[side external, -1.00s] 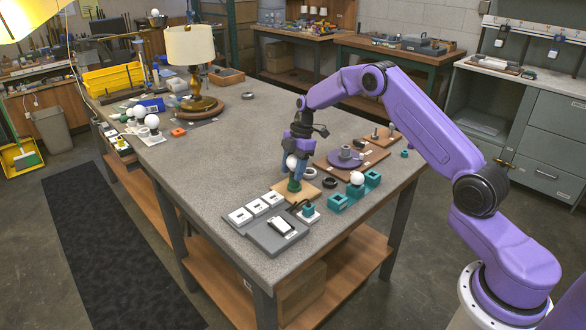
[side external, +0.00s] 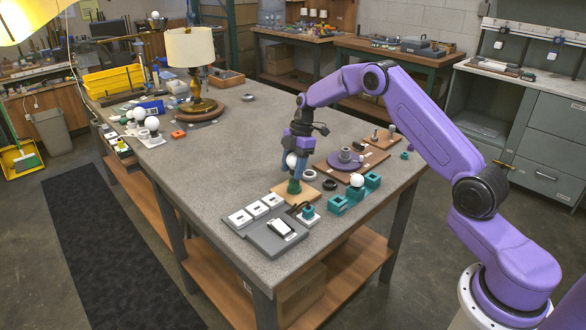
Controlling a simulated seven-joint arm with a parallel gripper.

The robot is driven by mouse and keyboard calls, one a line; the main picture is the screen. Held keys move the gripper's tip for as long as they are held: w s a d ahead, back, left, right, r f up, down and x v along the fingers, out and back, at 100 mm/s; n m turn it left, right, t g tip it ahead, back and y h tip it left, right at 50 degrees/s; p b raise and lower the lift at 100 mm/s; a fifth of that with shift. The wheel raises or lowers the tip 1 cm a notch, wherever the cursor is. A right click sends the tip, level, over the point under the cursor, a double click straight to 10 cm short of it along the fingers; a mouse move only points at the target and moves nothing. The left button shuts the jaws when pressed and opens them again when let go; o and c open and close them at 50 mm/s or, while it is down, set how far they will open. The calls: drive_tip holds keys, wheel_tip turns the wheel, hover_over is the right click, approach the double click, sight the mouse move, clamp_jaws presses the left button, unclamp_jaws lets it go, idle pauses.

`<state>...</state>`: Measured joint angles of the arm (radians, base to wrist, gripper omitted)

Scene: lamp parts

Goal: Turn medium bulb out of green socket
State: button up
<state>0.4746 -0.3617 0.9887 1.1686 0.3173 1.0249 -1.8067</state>
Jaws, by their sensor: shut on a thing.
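The green socket (side external: 294,187) stands upright on a light wooden board (side external: 284,195) near the front of the table. A white bulb (side external: 291,160) sits above the socket, between the fingers of my gripper (side external: 294,166). My gripper points down and is shut on this bulb. The bulb's lower end is hidden by the fingers, so I cannot tell whether it is still in the socket's thread.
A grey panel with white switches (side external: 256,211) lies just left of the board. A teal holder (side external: 354,194) with a white bulb (side external: 357,180) stands to the right. A purple disc (side external: 345,161) lies behind. A lamp (side external: 192,62) stands at the far left. The table's middle left is clear.

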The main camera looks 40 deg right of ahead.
sight(293, 154)
drive_tip(key=shift+r, duration=0.3)
drive_tip(key=shift+r, duration=1.45)
drive_tip(key=shift+r, duration=0.1)
drive_tip(key=shift+r, duration=1.9)
